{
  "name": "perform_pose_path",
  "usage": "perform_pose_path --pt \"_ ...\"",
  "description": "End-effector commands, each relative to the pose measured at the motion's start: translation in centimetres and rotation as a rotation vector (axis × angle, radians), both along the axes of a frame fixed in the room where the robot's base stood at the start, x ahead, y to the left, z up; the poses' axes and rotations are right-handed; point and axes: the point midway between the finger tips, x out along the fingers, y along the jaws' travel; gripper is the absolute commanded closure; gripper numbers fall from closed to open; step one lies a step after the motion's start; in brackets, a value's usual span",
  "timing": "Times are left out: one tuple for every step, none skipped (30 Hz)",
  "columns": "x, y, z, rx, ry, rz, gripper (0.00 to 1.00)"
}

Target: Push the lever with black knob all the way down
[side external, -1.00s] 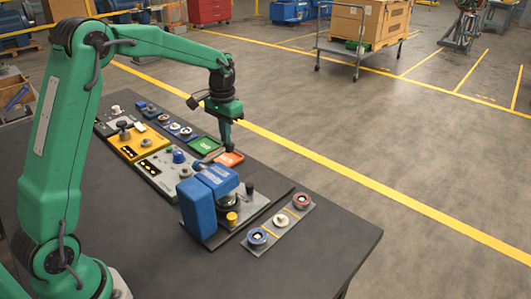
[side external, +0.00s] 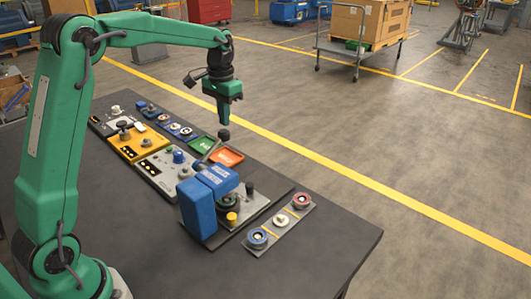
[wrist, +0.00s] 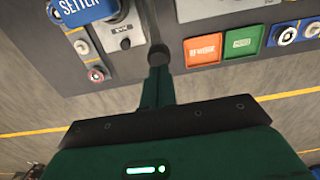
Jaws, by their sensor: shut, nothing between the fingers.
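The lever is a grey bar rising at a slant beside the blue block, with a round black knob (side external: 224,134) at its raised end. The knob also shows in the wrist view (wrist: 159,55), just beyond my fingertips. My gripper (side external: 224,122) is shut and empty, pointing down right above the knob. I cannot tell whether the fingertips touch it. The blue block marked SETTER (side external: 216,180) stands by the lever's lower end and hides part of its base.
An orange REWORK tray (side external: 227,156) and a green tray (side external: 202,144) lie behind the lever. A yellow panel (side external: 138,142) and a grey panel (side external: 166,169) with knobs are to the left. A strip with several round buttons (side external: 281,220) lies at front right.

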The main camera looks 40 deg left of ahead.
Motion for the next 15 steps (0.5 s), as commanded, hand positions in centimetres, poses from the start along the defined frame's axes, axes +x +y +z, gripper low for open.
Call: perform_pose_path --pt "0.0 0.0 0.3 0.000 -0.001 0.000 1.00" --pt "0.0 0.0 0.5 0.000 -0.002 0.000 1.00" --pt "0.0 0.0 0.7 0.000 -0.002 0.000 1.00" --pt "0.0 0.0 0.9 0.000 -0.002 0.000 1.00" --pt "0.0 0.0 1.0 0.000 -0.001 0.000 1.00" --pt "0.0 0.0 1.2 0.000 -0.001 0.000 1.00" --pt "0.0 0.0 1.4 0.000 -0.001 0.000 1.00" --pt "0.0 0.0 1.6 0.000 -0.001 0.000 1.00" --pt "0.0 0.0 1.8 0.000 -0.002 0.000 1.00" --pt "0.1 0.0 2.0 0.000 -0.002 0.000 1.00" --pt "0.0 0.0 2.2 0.000 -0.002 0.000 1.00" --pt "0.0 0.0 2.4 0.000 -0.001 0.000 1.00" --pt "0.0 0.0 2.5 0.000 0.000 0.000 1.00" --pt "0.0 0.0 2.7 0.000 -0.001 0.000 1.00" --pt "0.0 0.0 2.9 0.000 -0.001 0.000 1.00"
